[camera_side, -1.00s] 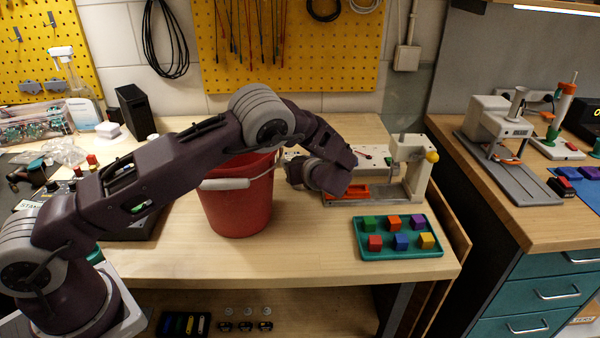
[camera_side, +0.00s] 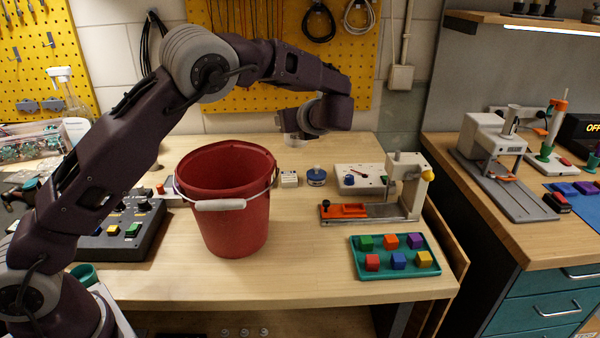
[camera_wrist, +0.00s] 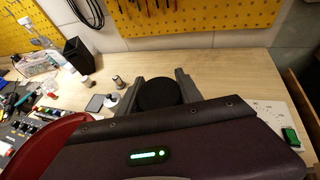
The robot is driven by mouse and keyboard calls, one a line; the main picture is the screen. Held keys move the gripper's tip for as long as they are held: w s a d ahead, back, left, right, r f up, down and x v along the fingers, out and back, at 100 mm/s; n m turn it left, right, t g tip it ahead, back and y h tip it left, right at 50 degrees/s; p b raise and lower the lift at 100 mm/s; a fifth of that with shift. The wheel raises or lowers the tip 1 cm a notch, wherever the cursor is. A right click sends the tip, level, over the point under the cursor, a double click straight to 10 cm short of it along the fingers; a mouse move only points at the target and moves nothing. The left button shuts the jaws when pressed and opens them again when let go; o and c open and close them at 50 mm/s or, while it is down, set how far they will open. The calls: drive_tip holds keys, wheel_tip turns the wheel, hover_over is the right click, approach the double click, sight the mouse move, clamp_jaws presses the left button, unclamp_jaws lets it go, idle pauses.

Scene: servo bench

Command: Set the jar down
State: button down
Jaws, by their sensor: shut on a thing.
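My gripper (camera_side: 300,125) is in the air above the back of the wooden bench, behind and to the right of the red bucket. In the wrist view, my gripper (camera_wrist: 158,88) has its two grey fingers on either side of a round black top, which I take for the jar's lid (camera_wrist: 158,94). The fingers are shut on it. In the side view, a pale, partly see-through shape at the fingers is too small to make out well. The jar's body is mostly hidden below its lid in the wrist view.
The red bucket (camera_side: 222,215) stands at the bench's middle. Behind it are a small white block (camera_side: 289,180) and a blue-topped round item (camera_side: 316,177). A jig (camera_side: 370,210) and a teal tray (camera_side: 395,272) of coloured cubes stand right. The back bench is partly clear.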

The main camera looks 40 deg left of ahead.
drive_tip(key=s+d+f+m+t, duration=0.1)
drive_tip(key=s+d+f, duration=0.25)
drive_tip(key=d, duration=0.25)
drive_tip(key=s+d+f+h, duration=0.1)
drive_tip(key=s+d+f, duration=0.1)
drive_tip(key=s+d, duration=0.25)
drive_tip(key=s+d+f+m+t, duration=0.1)
drive_tip(key=s+d+f, duration=0.15)
drive_tip(key=d, duration=0.35)
drive_tip(key=f, duration=0.9)
drive_tip(key=shift+s+d+f, duration=0.15)
drive_tip(key=shift+d+f, duration=0.15)
drive_tip(key=c, duration=0.8)
unclamp_jaws()
drive_tip(key=shift+f, duration=0.1)
